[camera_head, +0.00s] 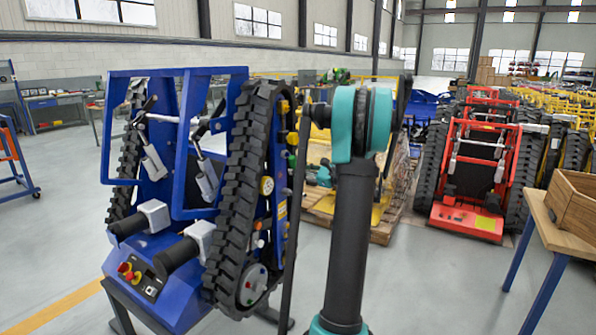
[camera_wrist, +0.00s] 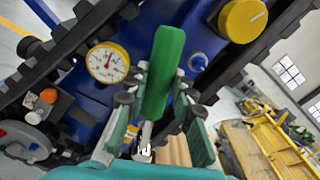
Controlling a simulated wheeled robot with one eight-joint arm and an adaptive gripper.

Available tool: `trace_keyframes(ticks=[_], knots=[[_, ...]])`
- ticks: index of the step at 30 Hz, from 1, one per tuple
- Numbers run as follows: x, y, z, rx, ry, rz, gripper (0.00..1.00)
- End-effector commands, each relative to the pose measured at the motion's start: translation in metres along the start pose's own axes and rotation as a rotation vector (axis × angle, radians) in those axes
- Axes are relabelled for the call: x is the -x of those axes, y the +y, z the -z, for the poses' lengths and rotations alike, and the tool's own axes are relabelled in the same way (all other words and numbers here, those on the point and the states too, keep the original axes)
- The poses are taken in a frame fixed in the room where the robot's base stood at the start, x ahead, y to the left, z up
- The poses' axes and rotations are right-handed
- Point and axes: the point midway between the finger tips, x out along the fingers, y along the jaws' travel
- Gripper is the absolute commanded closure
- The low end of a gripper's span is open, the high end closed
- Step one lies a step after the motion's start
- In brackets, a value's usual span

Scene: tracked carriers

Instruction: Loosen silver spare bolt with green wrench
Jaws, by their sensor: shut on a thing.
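In the wrist view my gripper (camera_wrist: 158,98) is shut on the green wrench (camera_wrist: 164,68), which stands upright in the picture between the fingers. The wrench's far end is in front of the blue side of the tracked carrier (camera_wrist: 145,25). A small round silver bolt-like part (camera_wrist: 197,61) sits on that blue panel, just right of the wrench and apart from it in the picture. I cannot tell whether it is the spare bolt. In the head view the blue tracked carrier (camera_head: 185,103) stands left of my arm, and my gripper and the wrench cannot be made out.
In the wrist view a pressure gauge (camera_wrist: 107,62) is left of the wrench and a yellow knob (camera_wrist: 242,18) is upper right. Black rubber track (camera_wrist: 75,45) runs close by. In the head view a red carrier (camera_head: 470,190) and a wooden table (camera_head: 560,238) stand right.

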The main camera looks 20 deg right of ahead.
Motion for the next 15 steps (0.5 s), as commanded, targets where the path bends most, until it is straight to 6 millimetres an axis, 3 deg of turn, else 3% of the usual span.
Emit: trace_keyframes(ticks=[15], knots=[[-0.0081,0.0002,-0.0005,0.0,-0.001,-0.001,1.0]])
